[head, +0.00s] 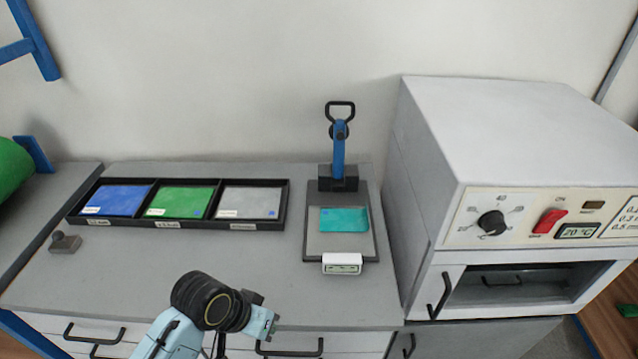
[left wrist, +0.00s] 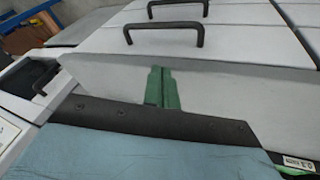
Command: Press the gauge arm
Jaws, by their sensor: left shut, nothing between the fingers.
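The gauge (head: 311,232) stands on the bench with a dark base and a paler plate. Its blue gauge arm (head: 339,155) points up at the back, with a black loop handle (head: 340,109) on top. A teal sheet (head: 344,219) lies flat on the plate. A white display (head: 342,263) sits at the front; its reading is too small to tell. My left gripper (head: 268,323) is low at the front, left of the gauge and apart from it. In the left wrist view its green fingers (left wrist: 162,88) are together and empty. My right gripper is not in view.
A black tray (head: 182,228) with blue, green and grey sheets lies at the left. A small brown-grey block (head: 65,243) sits in front of it. A large white oven (head: 480,130) stands close on the gauge's right. The bench between tray and gauge is clear.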

